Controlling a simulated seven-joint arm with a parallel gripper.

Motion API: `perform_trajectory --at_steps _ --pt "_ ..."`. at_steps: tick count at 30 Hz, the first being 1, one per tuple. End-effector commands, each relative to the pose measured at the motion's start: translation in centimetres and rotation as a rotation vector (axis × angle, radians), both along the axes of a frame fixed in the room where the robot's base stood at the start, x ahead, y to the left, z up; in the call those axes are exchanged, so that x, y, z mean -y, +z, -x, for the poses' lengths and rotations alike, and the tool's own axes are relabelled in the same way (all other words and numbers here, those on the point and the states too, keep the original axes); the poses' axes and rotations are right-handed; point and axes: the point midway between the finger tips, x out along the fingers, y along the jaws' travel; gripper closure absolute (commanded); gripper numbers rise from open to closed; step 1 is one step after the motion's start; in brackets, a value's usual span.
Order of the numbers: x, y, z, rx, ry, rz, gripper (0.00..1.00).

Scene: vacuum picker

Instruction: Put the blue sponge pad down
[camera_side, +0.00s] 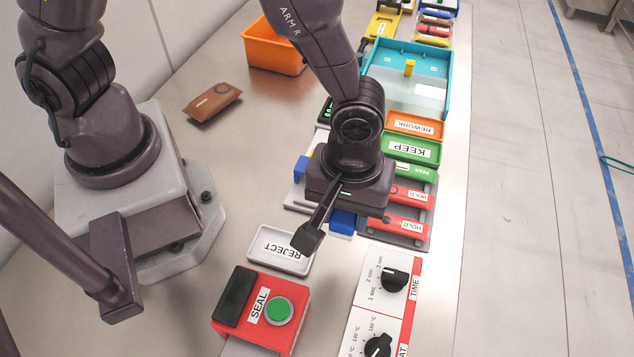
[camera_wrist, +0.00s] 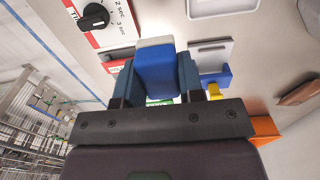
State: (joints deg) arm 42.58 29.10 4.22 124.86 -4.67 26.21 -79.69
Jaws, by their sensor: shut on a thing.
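The blue sponge pad (camera_wrist: 155,72) is upright between the two fingers of my gripper (camera_wrist: 156,84) in the wrist view, with a pale layer along its far edge. My gripper is shut on it. In the side view, blue (camera_side: 342,221) shows just below my gripper body, beside the red HOLD plates. The fingers are mostly hidden there by the wrist. I cannot tell whether the pad touches anything beneath it.
A white REJECT tray (camera_side: 280,250) and a red SEAL box (camera_side: 262,311) lie nearer the camera. A dial panel (camera_side: 382,300) stands to the right. Green KEEP (camera_side: 412,150) and orange REWORK (camera_side: 414,125) trays lie behind. A brown pouch (camera_side: 212,102) lies on open table.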

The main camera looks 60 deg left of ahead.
Motion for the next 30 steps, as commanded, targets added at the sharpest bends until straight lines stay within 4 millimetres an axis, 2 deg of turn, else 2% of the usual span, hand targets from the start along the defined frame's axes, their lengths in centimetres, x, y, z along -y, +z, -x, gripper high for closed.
perform_trajectory --at_steps 8,16,20,25,30 --pt "0.1 4.5 0.0 0.004 -0.001 0.004 0.87" --pt "-5.0 4.5 -2.7 0.001 0.187 -0.001 0.87" --pt "-8.9 4.5 -4.0 0.001 0.327 -0.001 0.87" --pt "-16.2 4.5 -5.1 0.000 0.581 -0.002 0.87" --pt "-23.6 4.5 -4.4 0.002 0.844 -0.001 0.87"
